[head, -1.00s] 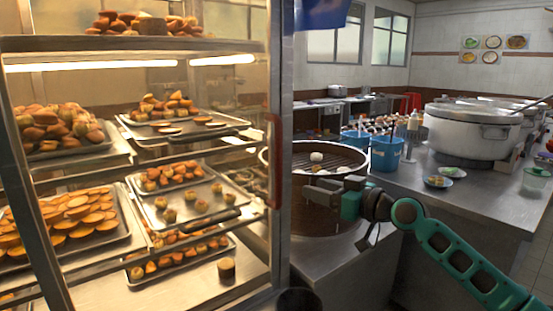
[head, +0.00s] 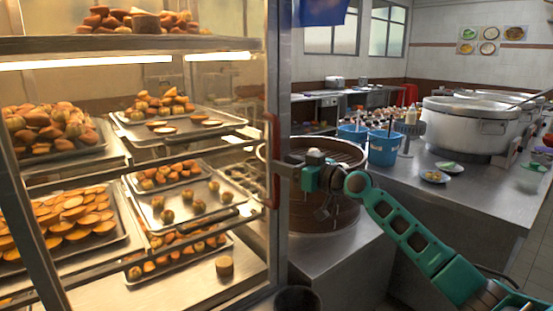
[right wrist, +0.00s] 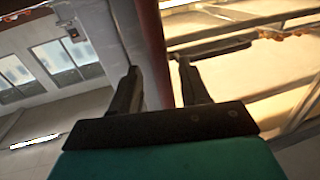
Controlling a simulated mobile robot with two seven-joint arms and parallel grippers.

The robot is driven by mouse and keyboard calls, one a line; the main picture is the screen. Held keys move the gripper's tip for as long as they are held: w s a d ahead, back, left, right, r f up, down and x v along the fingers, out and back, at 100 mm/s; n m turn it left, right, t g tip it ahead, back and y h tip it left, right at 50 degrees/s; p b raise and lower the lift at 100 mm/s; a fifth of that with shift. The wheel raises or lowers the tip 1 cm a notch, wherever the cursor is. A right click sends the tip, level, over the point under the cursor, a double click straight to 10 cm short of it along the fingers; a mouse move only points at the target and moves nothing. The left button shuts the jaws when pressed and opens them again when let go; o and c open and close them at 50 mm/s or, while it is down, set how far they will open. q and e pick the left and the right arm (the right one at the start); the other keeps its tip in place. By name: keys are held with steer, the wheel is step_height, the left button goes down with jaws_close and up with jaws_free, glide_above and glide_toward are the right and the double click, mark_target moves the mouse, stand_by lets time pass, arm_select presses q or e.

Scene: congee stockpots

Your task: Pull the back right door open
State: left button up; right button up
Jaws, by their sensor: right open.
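The warming cabinet's glass door (head: 240,85) has a metal frame and a red-brown vertical handle (head: 272,150) along its right edge. The door looks shut. My right gripper (head: 281,164) is at the lower half of the handle, coming from the right. In the right wrist view the red handle (right wrist: 154,50) stands between the two dark fingers of my right gripper (right wrist: 160,88), which are open around it with a visible gap on the sides. My left gripper is not in view.
Trays of pastries (head: 190,205) fill the cabinet's shelves behind the glass. A large round steamer (head: 325,215) stands on the steel counter right behind my right gripper. A big stockpot (head: 465,130) and blue buckets (head: 384,150) stand farther right.

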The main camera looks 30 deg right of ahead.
steer(key=shift+x, duration=1.8)
jaws_close()
